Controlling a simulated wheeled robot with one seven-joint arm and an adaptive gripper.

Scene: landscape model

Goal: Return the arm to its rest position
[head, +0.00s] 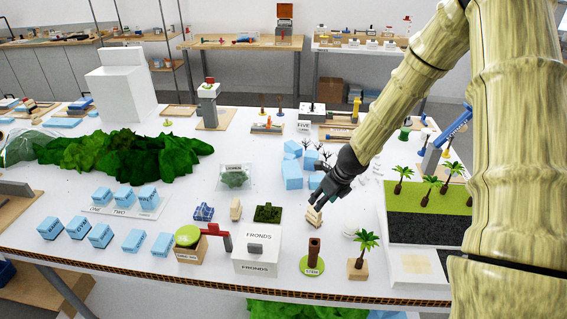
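My arm reaches down from the upper right of the head view, over the white table (200,235). My gripper (316,202) is low over the table, right of the middle. A small pale wooden block (314,217) is right at its fingertips. I cannot tell whether the fingers are shut on this block or only beside it. The finger gap is too small and dark to read.
Near my gripper are blue blocks (292,174), a white box marked FRONDS (257,250), a brown trunk on a green disc (313,253) and a small palm (366,243). A green-and-dark tray with palms (425,228) lies right.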

